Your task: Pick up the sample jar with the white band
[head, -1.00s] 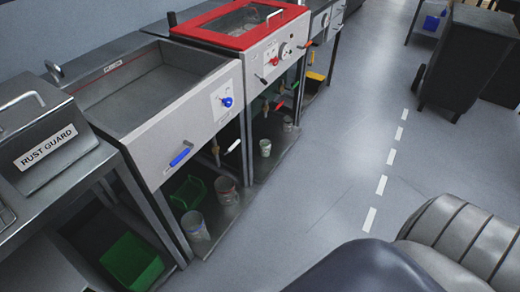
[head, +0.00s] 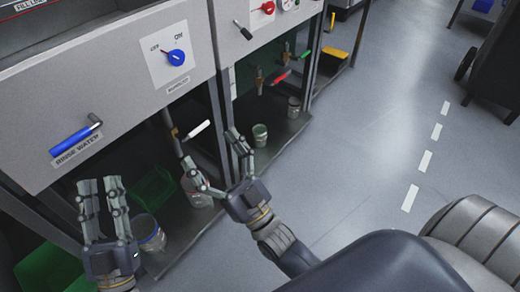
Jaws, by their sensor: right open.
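Several sample jars stand on the low shelf under the sinks. A jar with a blue band (head: 151,238) is at the front, just right of my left gripper. A jar with a red band (head: 199,198) is partly hidden behind my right gripper's finger. A pale greenish jar (head: 260,137) and a greyish jar (head: 293,108) stand further back. Which jar has the white band is too small to tell. My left gripper (head: 102,187) is open and empty at lower left. My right gripper (head: 213,149) is open and empty, its fingers spread, before the shelf.
Green bins (head: 152,188) sit on the shelf at left. A blue-handled lever (head: 75,141), a white-handled valve (head: 198,129) and a blue knob (head: 176,57) project around the sink front. Table legs divide the shelf openings. The floor at right (head: 350,130) is clear.

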